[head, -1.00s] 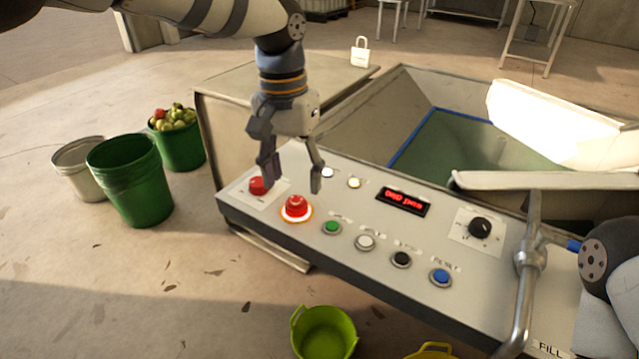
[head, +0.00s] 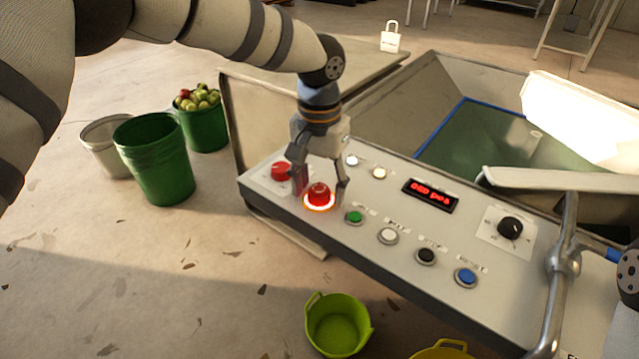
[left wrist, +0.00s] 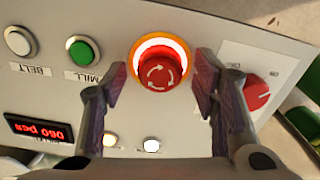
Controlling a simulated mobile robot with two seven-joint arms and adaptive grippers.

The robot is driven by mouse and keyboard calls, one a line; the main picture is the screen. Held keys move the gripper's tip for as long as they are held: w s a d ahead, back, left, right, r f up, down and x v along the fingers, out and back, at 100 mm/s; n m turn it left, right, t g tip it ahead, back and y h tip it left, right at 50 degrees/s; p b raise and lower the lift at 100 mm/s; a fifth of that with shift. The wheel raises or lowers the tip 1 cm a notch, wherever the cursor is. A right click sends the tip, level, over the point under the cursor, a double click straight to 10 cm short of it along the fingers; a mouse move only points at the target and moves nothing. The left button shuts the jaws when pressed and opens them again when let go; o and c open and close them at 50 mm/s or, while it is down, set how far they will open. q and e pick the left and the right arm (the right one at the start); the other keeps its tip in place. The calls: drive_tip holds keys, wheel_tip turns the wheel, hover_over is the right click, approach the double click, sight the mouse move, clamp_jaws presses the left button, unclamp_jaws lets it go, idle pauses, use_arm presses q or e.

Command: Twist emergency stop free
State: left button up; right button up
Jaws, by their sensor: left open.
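The emergency stop (head: 319,195) is a red mushroom button with a lit ring on the grey control panel (head: 300,222). It also shows in the left wrist view (left wrist: 158,68), with curved arrows on its face. My left gripper (head: 321,190) is open, its fingers pointing down on either side of the button. In the left wrist view the fingertips (left wrist: 160,72) stand left and right of the button, with a gap visible on each side. Whether either finger touches it I cannot tell. My right gripper is not in view.
A red rotary switch (head: 281,171) sits just left of the button. Green (head: 354,217), white (head: 387,235), black (head: 425,256) and blue (head: 466,277) buttons run to its right. A red display (head: 431,195) and black knob (head: 510,228) lie beyond. A metal pipe (head: 560,275) rises at the right.

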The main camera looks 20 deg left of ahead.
use_arm(q)
drive_tip(key=c, duration=1.2)
drive_tip(key=shift+o, duration=0.2)
drive_tip(key=shift+m, duration=0.3)
drive_tip(key=m, duration=0.2)
drive_tip(key=shift+m, duration=0.4)
drive_tip(key=shift+m+p, duration=0.35)
drive_tip(key=shift+m, duration=1.75)
drive_tip(key=shift+s, duration=0.1)
